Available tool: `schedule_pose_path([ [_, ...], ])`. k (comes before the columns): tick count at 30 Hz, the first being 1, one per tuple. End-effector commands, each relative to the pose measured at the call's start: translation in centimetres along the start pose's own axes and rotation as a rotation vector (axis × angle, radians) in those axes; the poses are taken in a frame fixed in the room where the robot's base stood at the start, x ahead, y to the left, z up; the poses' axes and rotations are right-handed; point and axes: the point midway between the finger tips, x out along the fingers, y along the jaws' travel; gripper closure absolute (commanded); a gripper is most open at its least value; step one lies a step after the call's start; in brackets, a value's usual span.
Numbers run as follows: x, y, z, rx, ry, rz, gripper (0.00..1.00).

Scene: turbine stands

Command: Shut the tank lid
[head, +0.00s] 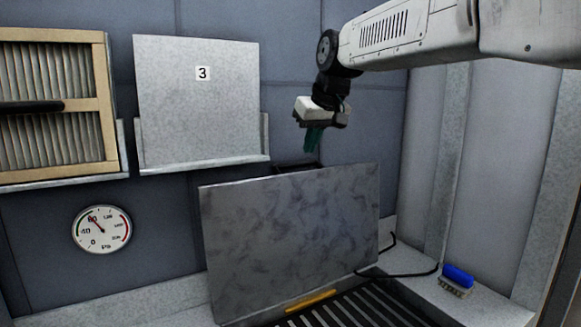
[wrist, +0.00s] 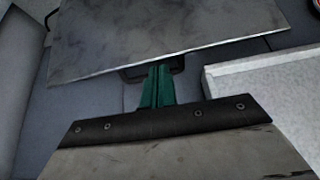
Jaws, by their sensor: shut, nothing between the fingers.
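The tank lid seems to be the large mottled grey metal plate (head: 290,240), standing raised and leaning over a dark slatted grille (head: 350,312) in the head view. It also fills the top of the wrist view (wrist: 165,32). A yellow strip (head: 311,301) lies at its lower edge. My gripper (head: 313,142) hangs just above the plate's top edge, fingers pointing down. The tank's opening is mostly hidden.
A grey panel marked 3 (head: 198,100) sits in a wall holder left of my gripper. A pleated filter (head: 55,105) is at far left, with a gauge (head: 101,229) below. A blue-backed brush (head: 457,280) lies on the right ledge near a black cable (head: 405,273).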

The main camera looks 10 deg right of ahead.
Motion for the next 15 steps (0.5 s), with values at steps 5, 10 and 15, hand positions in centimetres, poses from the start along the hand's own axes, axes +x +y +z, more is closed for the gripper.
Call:
schedule_pose_path([
  [5,1.3,-0.6,-3.2,-0.026,0.034,-0.01,1.0],
  [10,2.5,-0.7,-3.8,-0.03,0.039,-0.012,1.0],
  [15,5.5,-0.6,-3.8,-0.029,0.037,-0.012,1.0],
])
